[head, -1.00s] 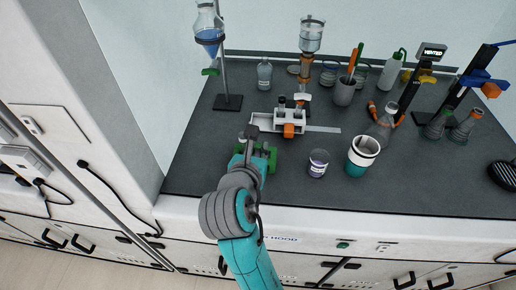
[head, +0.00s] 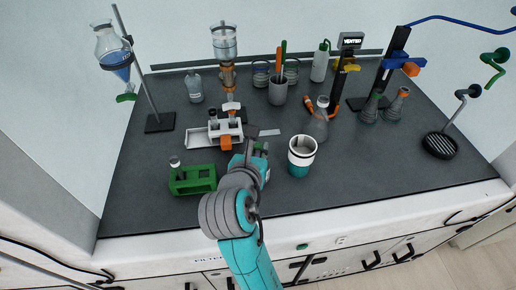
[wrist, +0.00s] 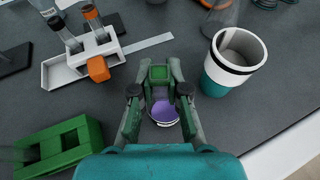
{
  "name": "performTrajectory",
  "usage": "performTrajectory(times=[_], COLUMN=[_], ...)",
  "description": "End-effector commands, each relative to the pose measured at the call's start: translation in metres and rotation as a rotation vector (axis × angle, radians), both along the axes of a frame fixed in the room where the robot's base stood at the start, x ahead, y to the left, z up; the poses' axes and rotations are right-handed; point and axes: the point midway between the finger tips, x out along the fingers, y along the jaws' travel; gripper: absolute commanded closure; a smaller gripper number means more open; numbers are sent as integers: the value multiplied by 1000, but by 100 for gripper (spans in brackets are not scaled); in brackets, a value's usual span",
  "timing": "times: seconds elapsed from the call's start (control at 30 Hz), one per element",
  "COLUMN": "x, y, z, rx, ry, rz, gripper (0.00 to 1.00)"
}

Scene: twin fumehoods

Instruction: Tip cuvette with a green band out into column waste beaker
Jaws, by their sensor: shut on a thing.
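My gripper (wrist: 160,92) is shut on a small cuvette (wrist: 159,74) with a green band, which sits between the fingertips. In the head view my gripper (head: 258,150) is over the front middle of the bench, left of the teal cup; the cuvette is too small to make out there.
A white and teal cup (head: 301,158) stands close on the right. A green rack (head: 192,180) with a capped vial is on the left. A white balance-like tray device (head: 199,138) stands behind left. A flask (head: 317,125) stands behind right. The right front bench is clear.

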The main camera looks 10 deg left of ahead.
Motion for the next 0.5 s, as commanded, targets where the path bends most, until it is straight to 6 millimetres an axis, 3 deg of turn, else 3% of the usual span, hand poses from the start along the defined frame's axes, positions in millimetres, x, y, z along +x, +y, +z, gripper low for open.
performTrajectory(times=[0.5], x=[15], y=[40], z=[-9], rx=[0], ry=[9], rz=[-147], gripper=[99])
